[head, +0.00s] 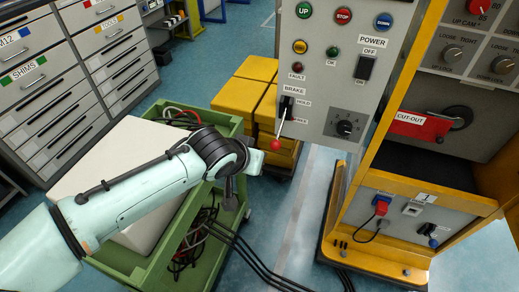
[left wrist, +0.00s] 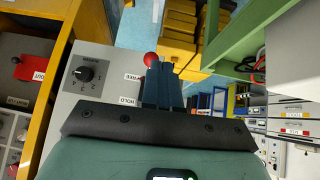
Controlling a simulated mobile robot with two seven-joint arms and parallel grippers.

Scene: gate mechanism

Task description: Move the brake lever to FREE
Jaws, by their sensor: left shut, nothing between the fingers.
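The brake lever (head: 280,125) is a thin pale rod with a red knob (head: 275,144). It sticks out from the grey control panel under the BRAKE label and slants down from its dark slot. My right gripper is not in view.
A green cart (head: 160,262) with a pale top and cables is under my left arm. Yellow boxes (head: 243,97) stand behind. A rotary knob (head: 345,125) and power switch (head: 365,67) are on the same panel. A yellow-framed machine (head: 350,225) stands at right.

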